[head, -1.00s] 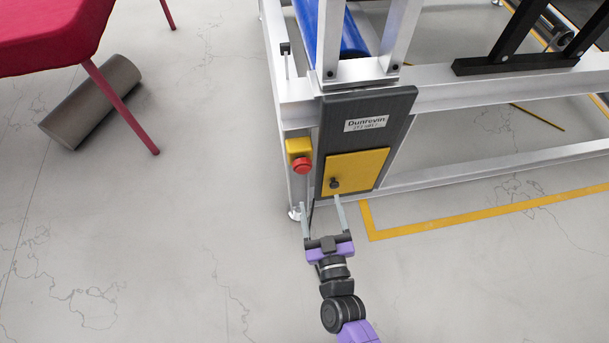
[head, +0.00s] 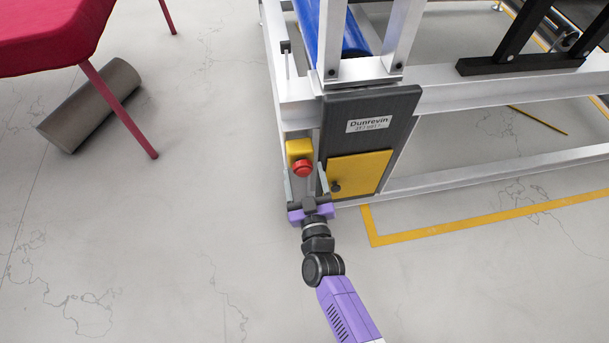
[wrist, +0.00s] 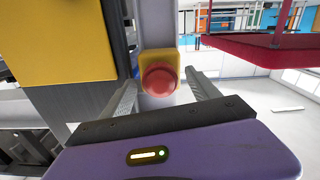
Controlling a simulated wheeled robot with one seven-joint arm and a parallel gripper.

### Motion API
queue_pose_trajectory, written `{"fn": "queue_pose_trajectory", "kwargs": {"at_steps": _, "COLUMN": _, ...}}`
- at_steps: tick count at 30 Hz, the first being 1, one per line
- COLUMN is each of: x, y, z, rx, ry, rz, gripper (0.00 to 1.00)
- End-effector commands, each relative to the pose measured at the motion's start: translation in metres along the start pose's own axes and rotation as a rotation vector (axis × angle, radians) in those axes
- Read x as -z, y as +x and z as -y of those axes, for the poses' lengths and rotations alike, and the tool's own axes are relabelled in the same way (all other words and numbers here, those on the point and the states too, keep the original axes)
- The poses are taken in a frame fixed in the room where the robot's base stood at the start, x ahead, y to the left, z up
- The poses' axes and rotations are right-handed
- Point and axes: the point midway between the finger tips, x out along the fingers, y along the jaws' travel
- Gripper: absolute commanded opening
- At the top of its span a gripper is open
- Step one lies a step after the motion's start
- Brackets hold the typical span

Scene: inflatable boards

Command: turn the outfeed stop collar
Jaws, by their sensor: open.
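A red round stop button (head: 302,168) sits on a small yellow box (head: 299,149) on the frame's upright post, left of the dark Dunrevin panel. In the wrist view the red stop button (wrist: 159,80) is straight ahead, with its yellow box (wrist: 158,57) behind it. I cannot make out a separate collar around it. My gripper (head: 305,176) is open and empty. Its fingers point at the stop, one on each side of it in the picture. In the wrist view my gripper (wrist: 160,85) frames the red button, with no visible contact.
The dark panel (head: 370,105) with a yellow cover (head: 362,172) and a black knob (head: 336,187) stands just right of the stop. A red-topped table (head: 45,35) and a grey roller (head: 90,105) are at the left. The floor between is clear.

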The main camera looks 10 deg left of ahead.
Motion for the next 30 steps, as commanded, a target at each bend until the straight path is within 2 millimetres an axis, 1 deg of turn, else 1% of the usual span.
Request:
{"fn": "queue_pose_trajectory", "kwargs": {"at_steps": 5, "x": 0.0001, "y": -0.0001, "z": -0.0003, "rx": 0.000, "ry": 0.000, "rz": 0.000, "gripper": 0.70}}
{"fn": "queue_pose_trajectory", "kwargs": {"at_steps": 6, "x": 0.0001, "y": -0.0001, "z": -0.0004, "rx": 0.000, "ry": 0.000, "rz": 0.000, "gripper": 0.62}}
{"fn": "queue_pose_trajectory", "kwargs": {"at_steps": 8, "x": 0.0001, "y": -0.0002, "z": -0.0004, "rx": 0.000, "ry": 0.000, "rz": 0.000, "gripper": 0.51}}
{"fn": "queue_pose_trajectory", "kwargs": {"at_steps": 9, "x": 0.0001, "y": -0.0002, "z": -0.0003, "rx": 0.000, "ry": 0.000, "rz": 0.000, "gripper": 0.43}}
{"fn": "queue_pose_trajectory", "kwargs": {"at_steps": 11, "x": 0.0001, "y": -0.0002, "z": -0.0003, "rx": 0.000, "ry": 0.000, "rz": 0.000, "gripper": 0.31}}
{"fn": "queue_pose_trajectory", "kwargs": {"at_steps": 12, "x": 0.0001, "y": -0.0003, "z": -0.0003, "rx": 0.000, "ry": 0.000, "rz": 0.000, "gripper": 0.23}}
{"fn": "queue_pose_trajectory", "kwargs": {"at_steps": 14, "x": 0.0001, "y": -0.0003, "z": -0.0003, "rx": 0.000, "ry": 0.000, "rz": 0.000, "gripper": 0.11}}
{"fn": "queue_pose_trajectory", "kwargs": {"at_steps": 15, "x": 0.0001, "y": -0.0003, "z": -0.0003, "rx": 0.000, "ry": 0.000, "rz": 0.000, "gripper": 0.08}}
{"fn": "queue_pose_trajectory", "kwargs": {"at_steps": 23, "x": -0.0003, "y": -0.0004, "z": -0.0001, "rx": 0.000, "ry": 0.040, "rz": 0.000, "gripper": 0.08}}
{"fn": "queue_pose_trajectory", "kwargs": {"at_steps": 30, "x": -0.0011, "y": -0.0006, "z": -0.0003, "rx": -0.001, "ry": 0.178, "rz": 0.000, "gripper": 0.08}}
